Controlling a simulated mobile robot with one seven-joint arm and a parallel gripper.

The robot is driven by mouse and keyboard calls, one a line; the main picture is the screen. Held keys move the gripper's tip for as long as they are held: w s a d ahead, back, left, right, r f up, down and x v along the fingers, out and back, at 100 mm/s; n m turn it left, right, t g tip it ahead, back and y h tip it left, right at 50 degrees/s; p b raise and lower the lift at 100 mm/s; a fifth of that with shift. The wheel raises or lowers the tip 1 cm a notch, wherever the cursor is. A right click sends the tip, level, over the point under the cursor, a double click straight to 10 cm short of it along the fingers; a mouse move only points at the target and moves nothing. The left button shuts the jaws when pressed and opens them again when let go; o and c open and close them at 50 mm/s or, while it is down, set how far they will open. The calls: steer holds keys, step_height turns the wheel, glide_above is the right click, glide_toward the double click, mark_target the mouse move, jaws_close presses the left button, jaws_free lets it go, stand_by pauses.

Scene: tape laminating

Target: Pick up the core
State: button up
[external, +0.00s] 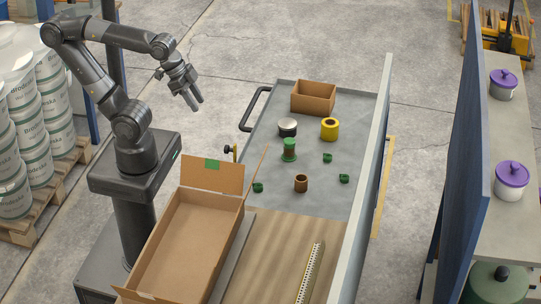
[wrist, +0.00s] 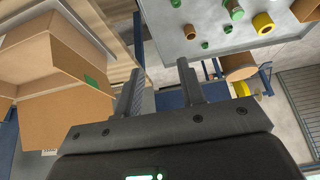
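A short brown tube, which looks like the core (external: 301,183), stands upright on the grey cart top in the external view. My gripper (external: 196,103) is raised in the air, left of the cart and well away from the core. In the wrist view, the two fingers of my gripper (wrist: 160,66) are apart with nothing between them.
A large open carton (external: 185,245) stands at front left. A tall panel (external: 376,165) edges the right.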

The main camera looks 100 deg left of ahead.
stand_by(0.3)
steer(key=o, duration=0.7)
